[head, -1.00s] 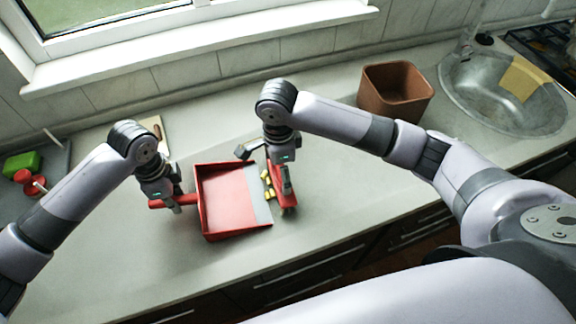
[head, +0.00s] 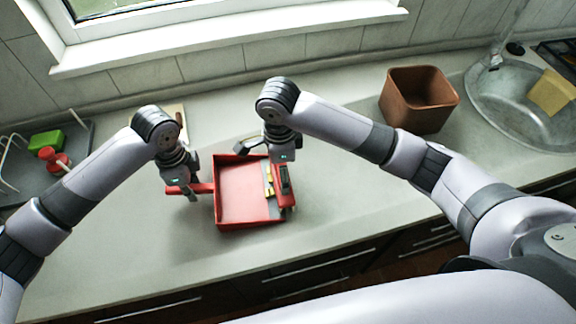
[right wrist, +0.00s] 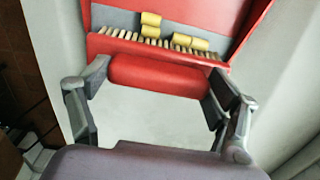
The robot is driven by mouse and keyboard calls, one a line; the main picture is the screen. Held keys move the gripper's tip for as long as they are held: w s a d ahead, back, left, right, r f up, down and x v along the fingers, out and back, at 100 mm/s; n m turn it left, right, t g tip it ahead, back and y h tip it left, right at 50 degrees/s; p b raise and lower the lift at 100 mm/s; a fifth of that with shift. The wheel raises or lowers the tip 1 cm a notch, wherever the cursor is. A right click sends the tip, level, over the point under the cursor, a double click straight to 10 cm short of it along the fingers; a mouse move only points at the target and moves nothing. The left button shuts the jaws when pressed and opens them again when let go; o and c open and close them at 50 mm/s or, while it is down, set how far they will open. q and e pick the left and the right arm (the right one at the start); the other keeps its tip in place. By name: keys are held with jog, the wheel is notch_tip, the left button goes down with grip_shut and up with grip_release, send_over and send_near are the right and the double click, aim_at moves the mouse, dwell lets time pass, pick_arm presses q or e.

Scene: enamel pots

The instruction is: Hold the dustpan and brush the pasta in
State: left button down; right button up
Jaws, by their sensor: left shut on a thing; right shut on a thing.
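The red dustpan (head: 243,190) lies on the counter, its open edge to the right. My left gripper (head: 190,192) is shut on its handle. My right gripper (head: 285,178) is shut on the red brush (head: 290,200) at the dustpan's open edge. In the right wrist view, the brush (right wrist: 160,75) spans between the fingers of my right gripper (right wrist: 158,92), its bristles towards the dustpan. Several yellow pasta pieces (right wrist: 150,24) lie on the dustpan's grey lip (right wrist: 118,18), just ahead of the bristles. The pasta (head: 269,186) is partly hidden by the brush and gripper in the head view.
A brown bin (head: 418,97) stands at the back right, beside the steel sink (head: 500,95) with a yellow cloth (head: 551,93). A green sponge (head: 46,141) and a red item (head: 52,158) are at the left. The front counter is clear.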

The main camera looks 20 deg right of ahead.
jog(key=shift+a, duration=0.7)
jog(key=shift+w+a+r, duration=0.1)
jog(key=shift+a, duration=0.9)
jog(key=shift+w+a+r, duration=0.1)
jog(key=shift+a, duration=0.9)
jog(key=shift+a, duration=0.1)
jog(key=shift+w+a, duration=0.1)
jog(key=shift+a, duration=1)
jog(key=shift+d, duration=0.1)
jog(key=shift+d+r, duration=0.3)
jog(key=shift+r, duration=0.6)
jog(key=shift+d+r, duration=0.3)
jog(key=shift+r, duration=0.55)
jog(key=shift+d+r, duration=0.3)
jog(key=shift+r, duration=0.6)
